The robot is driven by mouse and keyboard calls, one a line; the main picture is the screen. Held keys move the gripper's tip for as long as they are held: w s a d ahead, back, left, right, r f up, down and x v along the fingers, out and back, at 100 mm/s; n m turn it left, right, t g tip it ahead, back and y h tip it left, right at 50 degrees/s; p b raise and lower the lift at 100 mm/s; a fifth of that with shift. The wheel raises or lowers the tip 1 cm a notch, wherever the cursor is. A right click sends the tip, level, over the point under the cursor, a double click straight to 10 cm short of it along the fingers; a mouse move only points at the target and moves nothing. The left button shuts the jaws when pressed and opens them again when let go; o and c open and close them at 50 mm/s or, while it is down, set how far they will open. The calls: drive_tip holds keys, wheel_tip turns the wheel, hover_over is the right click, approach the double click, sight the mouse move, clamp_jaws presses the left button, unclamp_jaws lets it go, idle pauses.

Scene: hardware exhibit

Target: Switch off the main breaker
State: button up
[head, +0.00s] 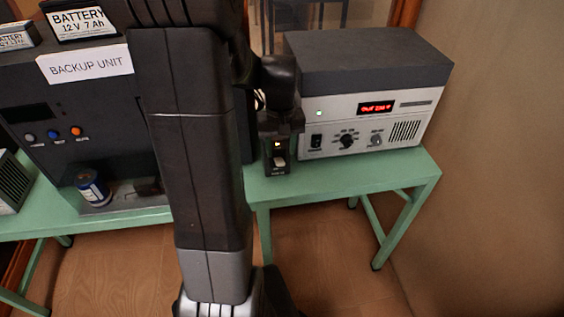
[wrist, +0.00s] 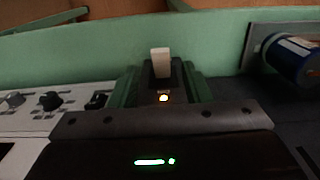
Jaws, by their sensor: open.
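The main breaker appears to be a small black box (head: 280,160) with a white lever, at the green table's front edge, between the backup unit and the grey-white power supply. Its lever (wrist: 160,62) and a lit orange lamp (wrist: 163,98) show in the wrist view. The lever stands out from the black housing. My gripper (wrist: 162,80) is open, with a finger on each side of the breaker housing and nothing held. I cannot tell whether the fingers touch it. In the head view my arm hides part of the gripper, which sits just above the breaker.
The power supply (head: 375,115) with a red display stands right of the breaker. The dark backup unit (head: 70,100) stands left, carrying batteries (head: 82,22). A blue can (head: 93,187) sits before it. The green table (head: 330,180) has bare room at the front right.

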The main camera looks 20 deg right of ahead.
sight(280, 162)
wheel_tip(280, 162, down, 6)
drive_tip(key=shift+f, duration=0.1)
drive_tip(key=shift+c, duration=0.2)
clamp_jaws()
